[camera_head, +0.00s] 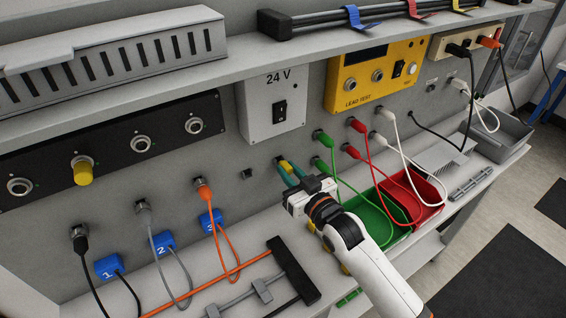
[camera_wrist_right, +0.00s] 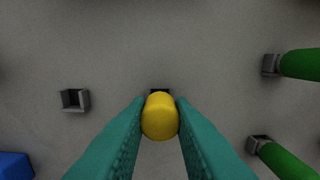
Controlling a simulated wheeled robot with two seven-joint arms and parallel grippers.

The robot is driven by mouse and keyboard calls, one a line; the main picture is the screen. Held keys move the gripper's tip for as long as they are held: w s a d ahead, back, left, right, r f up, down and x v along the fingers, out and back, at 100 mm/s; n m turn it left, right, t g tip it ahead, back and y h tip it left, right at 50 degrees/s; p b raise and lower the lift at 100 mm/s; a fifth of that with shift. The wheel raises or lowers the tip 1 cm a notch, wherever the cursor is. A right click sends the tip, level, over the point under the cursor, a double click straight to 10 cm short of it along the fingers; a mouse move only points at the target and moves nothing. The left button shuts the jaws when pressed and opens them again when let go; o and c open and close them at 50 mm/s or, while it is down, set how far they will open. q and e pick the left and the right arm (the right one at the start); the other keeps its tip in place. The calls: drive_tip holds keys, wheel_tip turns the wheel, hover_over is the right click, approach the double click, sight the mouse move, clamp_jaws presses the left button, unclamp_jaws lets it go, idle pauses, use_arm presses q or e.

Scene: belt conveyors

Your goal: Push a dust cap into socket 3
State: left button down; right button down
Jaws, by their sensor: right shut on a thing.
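My right gripper (camera_head: 286,170) reaches the grey wall panel with its teal fingers shut on a yellow dust cap (camera_head: 285,167). In the right wrist view the cap (camera_wrist_right: 160,117) sits between the two fingertips. A small dark square opening (camera_wrist_right: 160,91) shows just behind the cap; I cannot tell whether the cap touches it. Three other round sockets there, such as the rightmost (camera_head: 193,125), are uncovered. No readable numbers show on the strip. My left gripper is out of view.
An empty square socket (camera_wrist_right: 75,100) lies left of the cap. Green plugs (camera_wrist_right: 300,64) are close on the right. Blue tags 1, 2 and 3 (camera_head: 211,222) hang on cables at left.

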sight(290, 173)
drive_tip(key=shift+p+v, duration=0.95)
drive_tip(key=shift+v, duration=0.95)
drive_tip(key=shift+s, duration=0.1)
